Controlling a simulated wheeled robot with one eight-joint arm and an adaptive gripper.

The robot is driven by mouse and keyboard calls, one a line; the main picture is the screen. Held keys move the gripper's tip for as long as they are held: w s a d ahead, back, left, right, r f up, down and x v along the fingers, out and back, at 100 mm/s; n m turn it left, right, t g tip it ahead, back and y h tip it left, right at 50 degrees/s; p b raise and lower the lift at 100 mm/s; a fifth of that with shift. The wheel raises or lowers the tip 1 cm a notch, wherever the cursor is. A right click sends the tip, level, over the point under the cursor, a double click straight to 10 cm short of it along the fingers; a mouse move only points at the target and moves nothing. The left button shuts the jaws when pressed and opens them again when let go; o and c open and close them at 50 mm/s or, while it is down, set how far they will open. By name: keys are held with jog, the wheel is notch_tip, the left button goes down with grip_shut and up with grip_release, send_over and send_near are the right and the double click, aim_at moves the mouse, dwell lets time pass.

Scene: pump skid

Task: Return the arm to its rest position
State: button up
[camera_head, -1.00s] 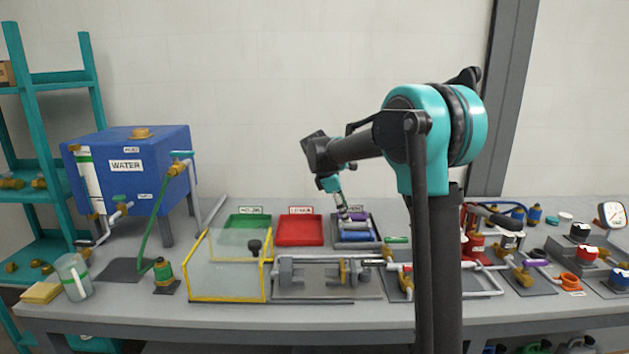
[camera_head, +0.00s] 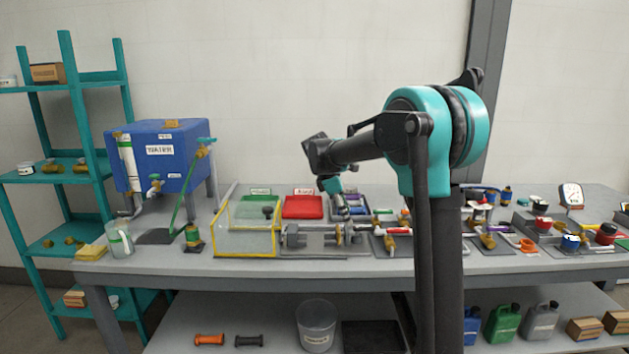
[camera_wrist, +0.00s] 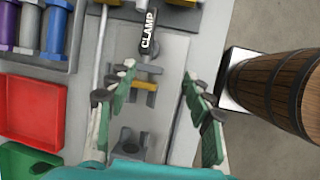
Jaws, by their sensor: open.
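My arm is raised over the bench in the head view, its forearm reaching left and its wrist bent down. My gripper (camera_head: 340,203) hangs near the grey tray of coloured cylinders, and its fingertips are hard to make out there. In the wrist view my gripper (camera_wrist: 158,88) is open, with two green-padded fingers spread wide and nothing between them. The clamp fixture (camera_wrist: 148,85), with a black handle marked CLAMP (camera_wrist: 150,38), shows beyond and between the fingers. I cannot tell the height of the fingers above it.
The red tray (camera_head: 303,208) and green tray (camera_wrist: 24,162) lie beside the clamp. A yellow-framed clear guard (camera_head: 247,240) stands at the bench front. A blue water tank (camera_head: 165,155) is at left. A wooden barrel (camera_wrist: 282,92) stands off the bench edge. Jugs and a bucket (camera_head: 316,325) sit below.

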jog(key=s+d+f+m+y, duration=0.1)
jog(key=s+d+f+m, duration=0.2)
jog(key=s, duration=0.8)
jog(key=s+d+f+m+t+y, duration=0.1)
jog(key=s+d+f+m+y, duration=0.1)
jog(key=s+f+m, duration=0.6)
jog(key=s+d+f+m+t+y, duration=0.1)
jog(key=s+d+f+m, duration=0.2)
jog(key=s, duration=1.1)
notch_tip(320, 180, down, 4)
jog(key=m, duration=0.3)
jog(key=shift+s+d+r+m, duration=0.25)
jog(key=shift+s+d+m, duration=0.05)
jog(key=shift+d, duration=0.1)
